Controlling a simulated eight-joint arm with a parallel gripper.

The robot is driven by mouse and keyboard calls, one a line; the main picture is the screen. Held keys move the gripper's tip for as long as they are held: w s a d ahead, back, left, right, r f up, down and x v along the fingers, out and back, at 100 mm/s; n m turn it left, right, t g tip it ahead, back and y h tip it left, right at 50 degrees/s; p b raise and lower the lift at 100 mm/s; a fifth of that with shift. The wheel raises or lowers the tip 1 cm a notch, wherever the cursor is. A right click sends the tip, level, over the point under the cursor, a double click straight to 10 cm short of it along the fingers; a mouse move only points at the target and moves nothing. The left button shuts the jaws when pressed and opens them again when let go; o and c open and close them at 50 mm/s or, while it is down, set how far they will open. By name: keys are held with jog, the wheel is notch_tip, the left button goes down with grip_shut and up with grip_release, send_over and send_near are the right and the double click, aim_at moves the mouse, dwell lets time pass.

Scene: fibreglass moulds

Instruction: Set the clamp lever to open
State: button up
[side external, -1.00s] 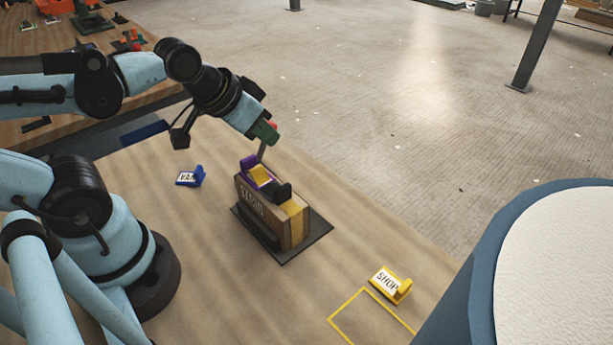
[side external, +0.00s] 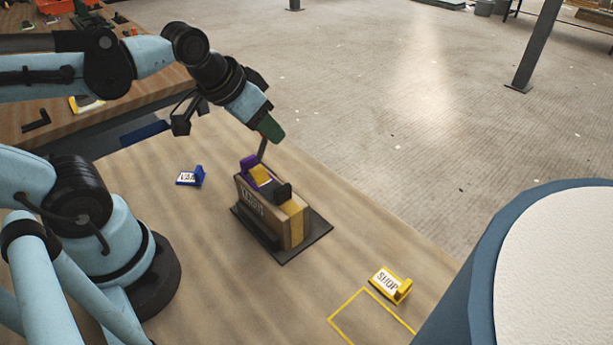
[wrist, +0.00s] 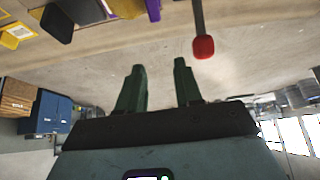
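The clamp lever (side external: 263,150) is a thin grey rod rising from the far side of the wooden mould block (side external: 290,229). Its red knob (wrist: 203,47) shows in the wrist view at the rod's end, but is hidden behind my gripper in the side view. My gripper (side external: 275,137) is at the lever's upper end. In the wrist view my gripper (wrist: 159,66) has its two green fingers apart with nothing between them. The knob appears just beyond and right of the right fingertip; I cannot tell whether they touch.
The block carries purple (side external: 247,164), yellow and black parts and stands on a dark plate (side external: 315,235). A blue tag (side external: 188,178) lies to the left. A yellow "SHOP" tag (side external: 388,283) stands by a yellow outline (side external: 345,304). The wooden table between is clear.

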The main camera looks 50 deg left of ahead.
aim_at(261, 149)
jog(key=o, duration=0.4)
jog(key=w+a+r+g, duration=0.4)
jog(key=a+r+g, duration=0.1)
jog(key=shift+w+a+r+g, duration=0.15)
jog(key=shift+w+a+g, duration=0.05)
jog(key=shift+a+g, duration=0.1)
jog(key=shift+c, duration=0.2)
jog(key=shift+g, duration=0.4)
jog(key=f, duration=1.1)
jog(key=shift+w+a+f, duration=0.25)
jog(key=shift+a+f, duration=0.05)
jog(key=shift+a, duration=0.1)
grip_shut()
